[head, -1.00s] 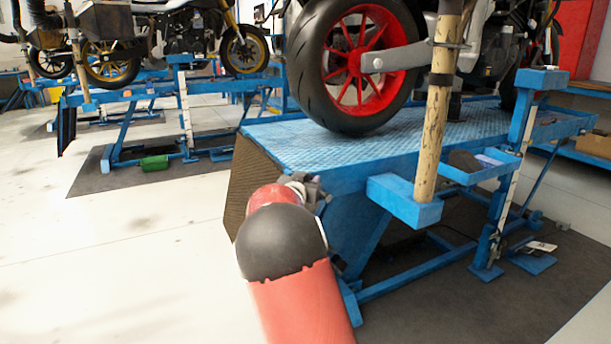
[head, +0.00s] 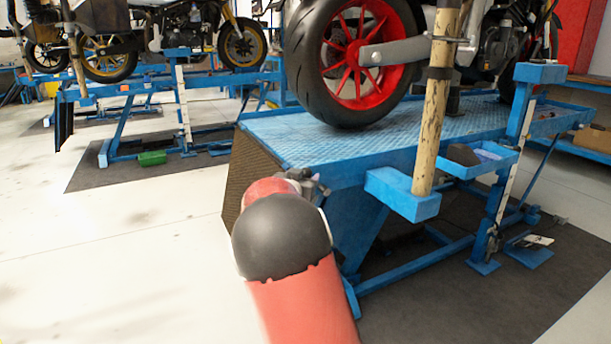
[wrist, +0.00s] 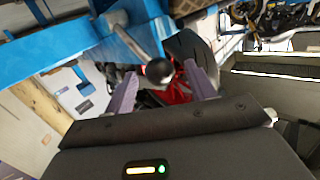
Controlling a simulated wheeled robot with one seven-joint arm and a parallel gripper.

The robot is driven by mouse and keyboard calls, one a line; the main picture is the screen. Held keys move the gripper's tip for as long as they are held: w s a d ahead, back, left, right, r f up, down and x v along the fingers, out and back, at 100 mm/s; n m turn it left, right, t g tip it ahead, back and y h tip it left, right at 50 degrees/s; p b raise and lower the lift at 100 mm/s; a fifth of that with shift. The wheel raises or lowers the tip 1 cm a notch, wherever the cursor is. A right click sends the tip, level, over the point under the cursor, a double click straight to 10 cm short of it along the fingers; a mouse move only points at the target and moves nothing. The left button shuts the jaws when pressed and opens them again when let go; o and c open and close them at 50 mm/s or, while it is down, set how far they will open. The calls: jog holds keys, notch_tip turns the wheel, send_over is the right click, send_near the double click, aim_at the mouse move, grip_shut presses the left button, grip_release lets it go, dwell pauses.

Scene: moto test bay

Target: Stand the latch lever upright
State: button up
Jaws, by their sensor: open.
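The latch lever (wrist: 140,48) shows in the wrist view as a grey metal rod ending in a black ball knob (wrist: 159,71). The rod slants from the blue frame at the upper left down to the knob. My gripper (wrist: 161,69) is open, with one purple-grey finger on each side of the knob in the picture. Gaps show between knob and fingers; I cannot tell how far the knob is in depth. In the head view my gripper (head: 312,184) is small, beside the near end of the blue lift, mostly behind my arm. I cannot make out the lever there.
The blue lift table (head: 290,145) carries a motorcycle with a red-rimmed rear wheel (head: 352,65). A wooden post (head: 433,115) stands on its near corner bracket. A blue side tray (head: 478,163) holds small items. Clear pale floor (head: 130,260) lies left.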

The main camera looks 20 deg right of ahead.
jog(key=v, duration=0.4)
jog(key=shift+s+a, duration=0.25)
jog(key=shift+s, duration=0.05)
jog(key=shift+f, duration=0.2)
jog(key=c, duration=0.4)
jog(key=a+f+n+h+b, duration=0.1)
jog(key=n, duration=0.2)
jog(key=a+f+n+b, duration=0.1)
jog(key=f+n+b, duration=0.1)
jog(key=n, duration=0.1)
jog(key=a+f+n+h+b, duration=0.1)
jog(key=n, duration=0.1)
jog(key=shift+w+a+f+n+t+h, duration=0.1)
jog(key=shift+w+f+n+t+h, duration=0.2)
jog(key=shift+n+t, duration=0.1)
grip_shut()
jog(key=a+f+n+t+h+b, duration=0.2)
jog(key=a+f+n+h+b, duration=0.25)
jog(key=n, duration=0.65)
jog(key=w+d+r+n, duration=0.1)
jog(key=w+d+r, duration=0.3)
jog(key=d+r, duration=0.2)
jog(key=shift+d+y, duration=0.35)
jog(key=shift+d, duration=0.9)
